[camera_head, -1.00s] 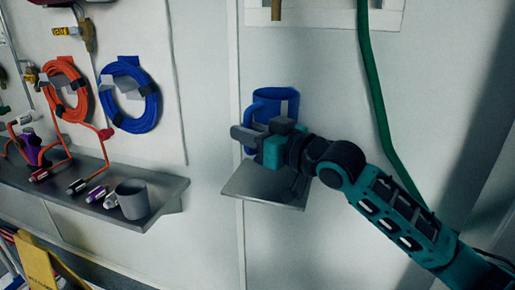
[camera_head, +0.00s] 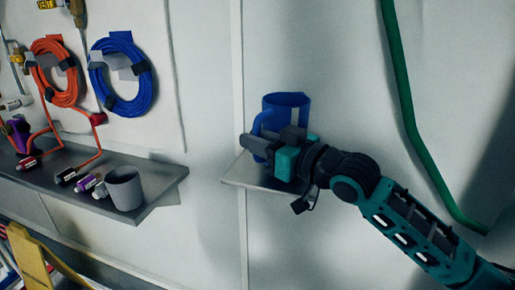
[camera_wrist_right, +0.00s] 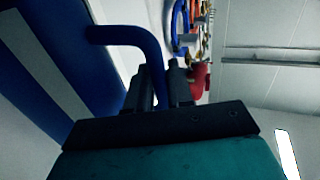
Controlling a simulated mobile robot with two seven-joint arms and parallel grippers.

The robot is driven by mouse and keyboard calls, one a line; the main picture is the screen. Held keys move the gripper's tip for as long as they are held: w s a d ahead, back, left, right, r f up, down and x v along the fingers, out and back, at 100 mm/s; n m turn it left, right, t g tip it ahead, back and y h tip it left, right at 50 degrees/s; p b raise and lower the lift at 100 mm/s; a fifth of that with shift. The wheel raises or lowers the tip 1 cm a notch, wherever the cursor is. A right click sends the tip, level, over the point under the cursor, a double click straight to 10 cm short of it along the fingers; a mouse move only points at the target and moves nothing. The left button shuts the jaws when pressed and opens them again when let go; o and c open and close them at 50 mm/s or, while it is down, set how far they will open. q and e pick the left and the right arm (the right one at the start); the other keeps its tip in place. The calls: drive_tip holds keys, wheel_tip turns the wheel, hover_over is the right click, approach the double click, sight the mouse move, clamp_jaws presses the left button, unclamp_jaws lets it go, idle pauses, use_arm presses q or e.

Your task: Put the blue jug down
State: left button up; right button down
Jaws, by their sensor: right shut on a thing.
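The blue jug (camera_head: 287,103) is upright in the head view, at or just above the small grey wall shelf (camera_head: 240,172). I cannot tell whether its base touches the shelf, as my gripper covers its lower part. My right gripper (camera_head: 257,147) is in front of the jug and shut on its handle. In the right wrist view the blue handle (camera_wrist_right: 135,38) runs down between the fingers (camera_wrist_right: 160,88), and the jug body (camera_wrist_right: 62,55) fills the left side. My left gripper is not in view.
A longer grey shelf (camera_head: 90,198) on the left holds a grey cup (camera_head: 125,188) and several small tools. Orange (camera_head: 55,72) and blue (camera_head: 123,73) coiled hoses hang above it. A green hose (camera_head: 405,110) runs down the wall at right.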

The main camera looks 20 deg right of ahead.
drive_tip(key=shift+r, duration=0.1)
drive_tip(key=shift+s, duration=0.15)
drive_tip(key=c, duration=1.5)
unclamp_jaws()
drive_tip(key=o, duration=0.5)
